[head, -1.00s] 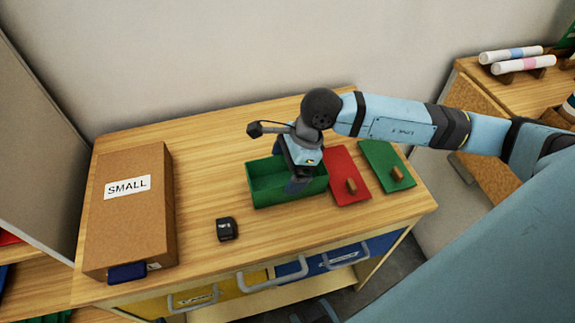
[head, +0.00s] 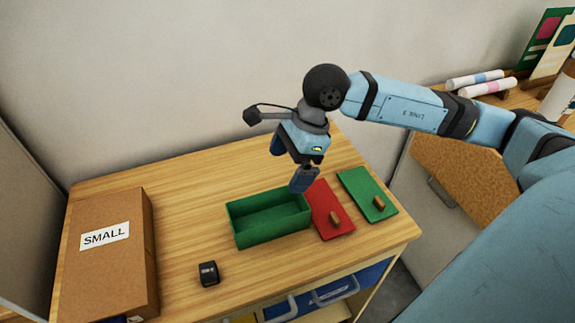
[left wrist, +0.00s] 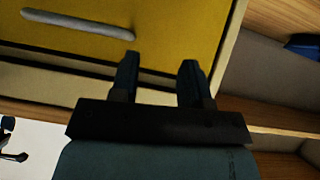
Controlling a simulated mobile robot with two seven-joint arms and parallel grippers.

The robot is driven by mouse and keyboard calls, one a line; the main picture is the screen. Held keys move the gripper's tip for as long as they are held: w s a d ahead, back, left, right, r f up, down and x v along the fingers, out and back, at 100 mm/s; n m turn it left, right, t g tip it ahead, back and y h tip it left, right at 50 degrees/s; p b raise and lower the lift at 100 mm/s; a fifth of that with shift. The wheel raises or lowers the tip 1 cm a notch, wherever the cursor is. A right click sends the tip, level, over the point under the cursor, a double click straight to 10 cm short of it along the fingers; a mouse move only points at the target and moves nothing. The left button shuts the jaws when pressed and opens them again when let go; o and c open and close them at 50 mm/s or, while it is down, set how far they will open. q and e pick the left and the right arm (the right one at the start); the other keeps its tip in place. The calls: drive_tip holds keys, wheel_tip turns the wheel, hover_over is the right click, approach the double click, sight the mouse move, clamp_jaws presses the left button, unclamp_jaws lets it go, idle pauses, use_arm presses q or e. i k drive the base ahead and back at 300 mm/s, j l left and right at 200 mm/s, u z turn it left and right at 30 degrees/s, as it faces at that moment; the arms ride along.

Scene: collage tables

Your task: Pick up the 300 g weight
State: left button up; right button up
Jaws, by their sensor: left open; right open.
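A small black block (head: 208,273) with a pale mark stands on the wooden table, in front of and left of the green box; its label is too small to read, so I cannot confirm that it is the 300 g weight. My right gripper (head: 303,180) is above the right back part of the open green box (head: 238,233), pointing down, with nothing seen in it; it is well away from the black block. My left gripper (left wrist: 159,65) shows in the left wrist view, open and empty, in front of a yellow drawer (left wrist: 185,25).
A cardboard box (head: 105,275) marked SMALL stands at the table's left. A red panel (head: 322,200) and a green panel (head: 355,185), each with a wooden knob, lie right of the green box. The wood around the black block is clear.

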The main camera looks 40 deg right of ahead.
sight(210, 277)
drive_tip(key=k, duration=1)
